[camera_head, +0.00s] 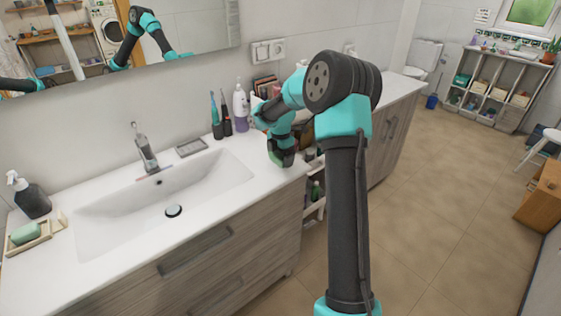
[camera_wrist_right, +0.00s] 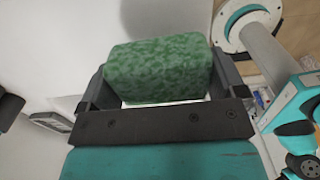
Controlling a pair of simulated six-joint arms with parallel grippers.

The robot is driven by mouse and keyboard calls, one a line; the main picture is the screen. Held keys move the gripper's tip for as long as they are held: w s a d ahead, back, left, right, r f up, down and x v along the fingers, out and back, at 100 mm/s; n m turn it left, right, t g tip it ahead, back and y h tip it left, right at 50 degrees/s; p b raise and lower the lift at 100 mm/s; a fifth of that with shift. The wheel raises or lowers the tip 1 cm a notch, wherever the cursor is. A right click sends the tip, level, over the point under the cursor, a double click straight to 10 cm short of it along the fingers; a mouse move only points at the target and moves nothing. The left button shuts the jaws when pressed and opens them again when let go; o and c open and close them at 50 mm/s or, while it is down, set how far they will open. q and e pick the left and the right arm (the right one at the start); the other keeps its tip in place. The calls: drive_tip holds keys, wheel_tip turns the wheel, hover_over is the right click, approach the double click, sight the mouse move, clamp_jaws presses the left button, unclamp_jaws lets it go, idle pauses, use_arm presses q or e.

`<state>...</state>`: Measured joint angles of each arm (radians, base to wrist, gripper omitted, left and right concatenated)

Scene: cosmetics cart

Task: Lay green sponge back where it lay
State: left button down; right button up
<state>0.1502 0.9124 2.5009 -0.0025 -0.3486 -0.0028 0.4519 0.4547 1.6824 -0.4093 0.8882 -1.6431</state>
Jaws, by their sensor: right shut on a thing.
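The green sponge (camera_wrist_right: 155,68) is a speckled block that fills the space between the fingers of my right gripper (camera_wrist_right: 158,88) in the right wrist view. The gripper is shut on it. In the head view my right gripper (camera_head: 281,158) is at the right end of the white counter (camera_head: 235,188), near its front edge. The sponge is mostly hidden there by the gripper, and I cannot tell whether it touches the counter. My left gripper is not in view.
A sink (camera_head: 130,205) takes up the middle of the counter. A purple-white bottle (camera_head: 240,108) and upright brushes (camera_head: 216,118) stand behind the gripper. A dish with green soap (camera_head: 25,233) and a dark dispenser (camera_head: 32,198) are at far left. Shelves (camera_head: 314,208) sit below the gripper.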

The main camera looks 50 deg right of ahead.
drive_tip(key=shift+w+d+f, duration=0.1)
drive_tip(key=shift+w+d, duration=0.55)
drive_tip(key=shift+d, duration=0.1)
drive_tip(key=shift+f, duration=1.75)
drive_tip(key=shift+f, duration=0.15)
drive_tip(key=o, duration=0.5)
drive_tip(key=shift+o, duration=0.2)
wheel_tip(320, 180, up, 12)
drive_tip(key=shift+r, duration=0.2)
